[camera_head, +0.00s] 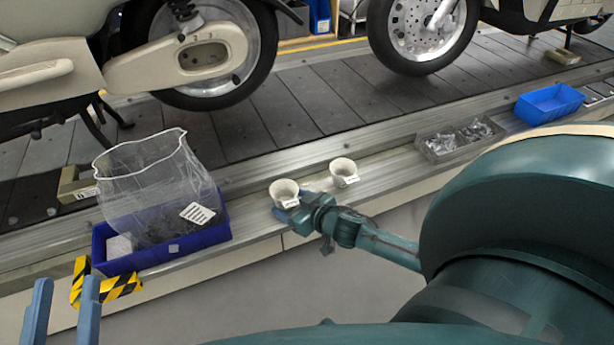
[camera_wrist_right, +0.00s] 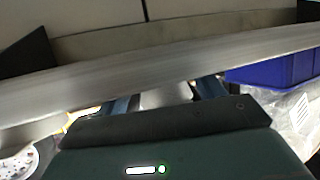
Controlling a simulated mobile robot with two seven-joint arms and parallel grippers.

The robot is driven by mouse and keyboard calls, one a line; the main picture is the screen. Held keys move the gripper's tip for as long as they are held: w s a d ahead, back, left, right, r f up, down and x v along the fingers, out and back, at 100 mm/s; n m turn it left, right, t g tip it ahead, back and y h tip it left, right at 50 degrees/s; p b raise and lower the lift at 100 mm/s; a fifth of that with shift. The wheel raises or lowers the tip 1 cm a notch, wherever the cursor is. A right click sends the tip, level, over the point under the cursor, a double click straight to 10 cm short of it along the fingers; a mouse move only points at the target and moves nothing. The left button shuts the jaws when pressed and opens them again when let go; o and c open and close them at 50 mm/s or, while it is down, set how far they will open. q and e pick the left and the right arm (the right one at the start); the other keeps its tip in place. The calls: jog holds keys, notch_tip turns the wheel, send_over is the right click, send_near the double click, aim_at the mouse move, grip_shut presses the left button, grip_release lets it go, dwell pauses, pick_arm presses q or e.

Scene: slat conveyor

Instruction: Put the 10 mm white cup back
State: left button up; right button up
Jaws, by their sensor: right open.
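Two white cups with small labels stand on the metal ledge beside the conveyor in the head view: a left cup (camera_head: 284,190) and a right cup (camera_head: 344,170). The labels are too small to read, so I cannot tell which is the 10 mm cup. My right gripper (camera_head: 292,207) is open at the near side of the left cup, its fingers spread around or just in front of it. In the right wrist view its fingers (camera_wrist_right: 166,97) are apart, with a pale, unclear shape between them. My left gripper (camera_head: 67,282) is open and empty at the lower left.
A blue bin (camera_head: 215,235) with a clear bag stands left of the cups. A grey tray of bagged parts (camera_head: 432,157) and an empty-looking blue bin (camera_head: 549,104) are to the right. Motorcycles stand on the slat conveyor (camera_head: 310,100) behind. The ledge between right cup and tray is clear.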

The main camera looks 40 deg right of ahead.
pick_arm(q)
jog(key=shift+s+a+f+g+y+p, duration=0.2)
jog(key=shift+f+y+p, duration=0.2)
jog(key=shift+p, duration=0.65)
jog(key=shift+s+a+f+g+y+p, duration=0.15)
jog(key=shift+f+g+y+p, duration=0.2)
jog(key=shift+p, duration=0.65)
pick_arm(e)
jog(key=v, duration=1.1)
jog(key=shift+s, duration=0.2)
pick_arm(q)
jog(key=shift+w+r, duration=0.1)
pick_arm(e)
jog(key=shift+r, duration=0.1)
pick_arm(q)
jog(key=shift+d+r, duration=0.1)
